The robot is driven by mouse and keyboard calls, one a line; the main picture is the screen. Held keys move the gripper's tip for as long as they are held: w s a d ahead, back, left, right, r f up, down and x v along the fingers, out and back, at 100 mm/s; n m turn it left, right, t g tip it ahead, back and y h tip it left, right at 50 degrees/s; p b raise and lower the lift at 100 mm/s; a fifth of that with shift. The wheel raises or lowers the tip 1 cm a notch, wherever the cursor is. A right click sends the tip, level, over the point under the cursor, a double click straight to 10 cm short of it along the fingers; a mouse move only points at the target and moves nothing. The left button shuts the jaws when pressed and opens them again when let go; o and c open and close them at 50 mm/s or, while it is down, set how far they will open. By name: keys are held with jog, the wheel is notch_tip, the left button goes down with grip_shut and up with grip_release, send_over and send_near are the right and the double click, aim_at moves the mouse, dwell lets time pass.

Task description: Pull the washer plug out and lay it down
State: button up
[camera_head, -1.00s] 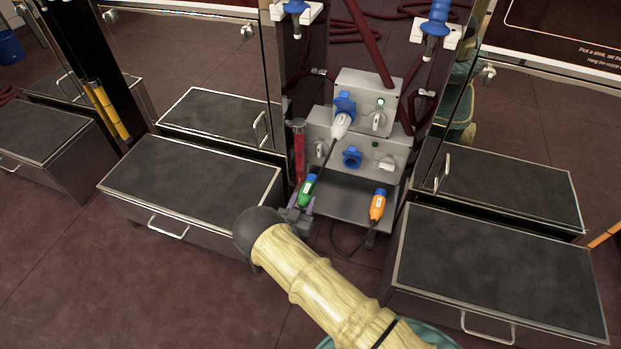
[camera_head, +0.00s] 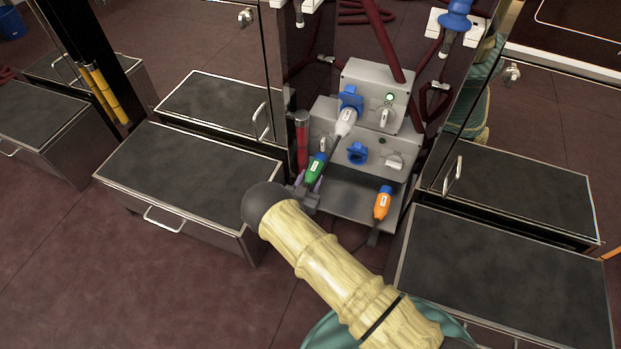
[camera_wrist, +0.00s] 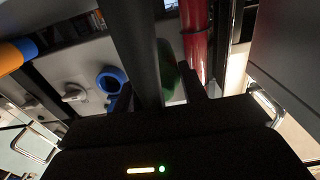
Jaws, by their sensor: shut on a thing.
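My gripper (camera_head: 309,188) is shut on the green plug (camera_head: 316,167) with a blue end, in front of the lower grey box, left of its socket. The green plug also shows in the wrist view (camera_wrist: 168,72), partly hidden behind a dark bar-like shape. A white plug (camera_head: 345,122) sits in the blue socket (camera_head: 351,97) of the upper box, with a dark cable hanging from it. An orange plug (camera_head: 383,203) rests at the grey shelf on the right. The lower blue socket (camera_head: 357,153) has no plug in it. I cannot read which plug is labelled washer.
A red cylinder (camera_head: 301,143) stands close left of the boxes. Low cabinets with dark tops flank the stand at left (camera_head: 190,175) and right (camera_head: 505,265). The grey shelf (camera_head: 352,193) has bare room between the green and orange plugs.

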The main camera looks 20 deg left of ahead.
jog(key=shift+f+b, duration=2.65)
jog(key=shift+f, duration=0.65)
jog(key=shift+f, duration=0.2)
jog(key=o, duration=1.4)
jog(key=shift+c, duration=0.2)
jog(key=s+a+p, duration=0.1)
jog(key=s+p, duration=0.6)
jog(key=s, duration=1)
jog(key=shift+s+a, duration=0.15)
jog(key=shift+s, duration=0.05)
